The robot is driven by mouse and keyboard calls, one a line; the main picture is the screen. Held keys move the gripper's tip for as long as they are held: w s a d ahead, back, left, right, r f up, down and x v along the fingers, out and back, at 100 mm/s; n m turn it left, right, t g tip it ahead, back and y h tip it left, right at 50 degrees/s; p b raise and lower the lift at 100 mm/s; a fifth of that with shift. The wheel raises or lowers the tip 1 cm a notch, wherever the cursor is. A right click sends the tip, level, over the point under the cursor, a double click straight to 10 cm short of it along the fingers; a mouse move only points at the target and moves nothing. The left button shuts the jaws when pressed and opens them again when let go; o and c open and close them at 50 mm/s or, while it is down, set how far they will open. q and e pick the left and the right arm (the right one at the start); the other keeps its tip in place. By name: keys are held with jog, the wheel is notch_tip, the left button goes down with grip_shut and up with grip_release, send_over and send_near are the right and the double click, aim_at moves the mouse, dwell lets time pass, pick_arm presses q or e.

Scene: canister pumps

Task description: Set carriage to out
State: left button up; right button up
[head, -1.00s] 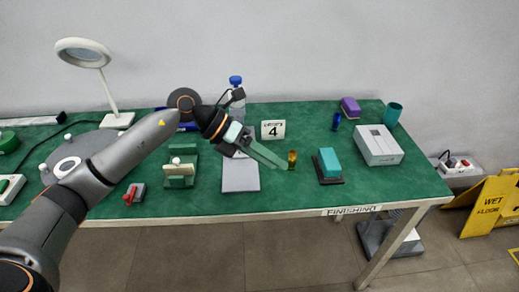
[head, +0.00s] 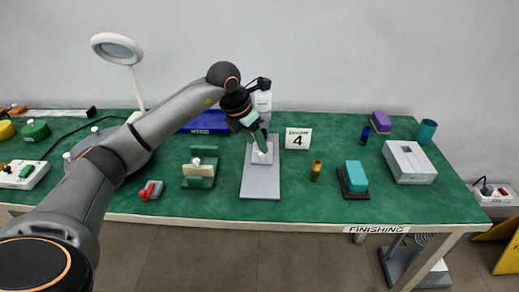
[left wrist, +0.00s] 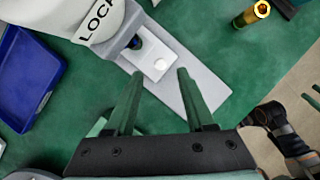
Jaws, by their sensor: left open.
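The white block also shows in the left wrist view (left wrist: 150,60), at the foot of a white housing with dark lettering (left wrist: 95,18). My left gripper (head: 260,140) points down over the block from behind it in the head view. Its green fingers (left wrist: 160,74) are open and empty, with the block just beyond and between the tips. Contact cannot be told. A dark arm part of mine, probably the right, shows at the wrist view's right edge, partly cut off.
A blue tray (head: 207,122) lies behind. A teal block on a dark base (head: 355,178) is farther right.

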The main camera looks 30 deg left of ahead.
aim_at(259, 161)
pick_arm(q)
jog(key=shift+x, duration=1.75)
grip_shut()
